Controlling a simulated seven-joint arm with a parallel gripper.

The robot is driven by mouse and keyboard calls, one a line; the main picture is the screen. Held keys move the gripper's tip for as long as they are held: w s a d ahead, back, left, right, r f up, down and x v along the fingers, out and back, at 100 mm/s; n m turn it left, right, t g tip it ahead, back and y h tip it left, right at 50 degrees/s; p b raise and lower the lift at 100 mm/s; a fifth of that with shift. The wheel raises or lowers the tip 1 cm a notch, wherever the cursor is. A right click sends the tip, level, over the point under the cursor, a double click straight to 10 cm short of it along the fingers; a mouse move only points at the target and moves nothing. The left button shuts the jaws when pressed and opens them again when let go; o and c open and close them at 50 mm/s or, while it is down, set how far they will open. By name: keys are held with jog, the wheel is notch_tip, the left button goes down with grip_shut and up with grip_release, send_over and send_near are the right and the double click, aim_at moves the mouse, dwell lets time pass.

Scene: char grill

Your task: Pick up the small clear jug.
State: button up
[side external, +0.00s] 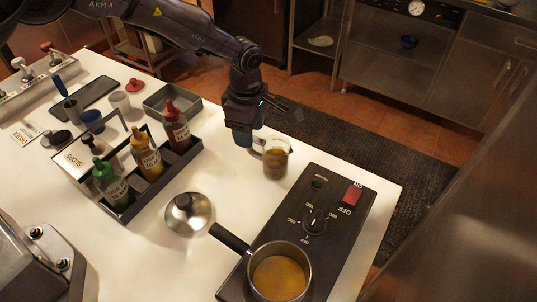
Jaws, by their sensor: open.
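The small clear jug (277,160) stands upright on the white counter near its back edge, with a brownish liquid inside. Its handle (257,146) points left, toward my gripper. My gripper (243,137) is low over the counter just left of the jug, open, with its fingers close to the handle. I cannot tell whether a finger touches the handle or whether the handle lies between the fingers.
A dark hotplate (335,205) with a pot (279,270) of yellow liquid is in front of the jug. A metal lid (188,212) and a dark caddy (183,160) of sauce bottles stand to the left. Clear counter lies between lid and jug.

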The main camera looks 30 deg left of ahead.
notch_tip(320, 180, down, 4)
jog(key=shift+a+f, duration=0.15)
grip_shut()
dwell(0.4)
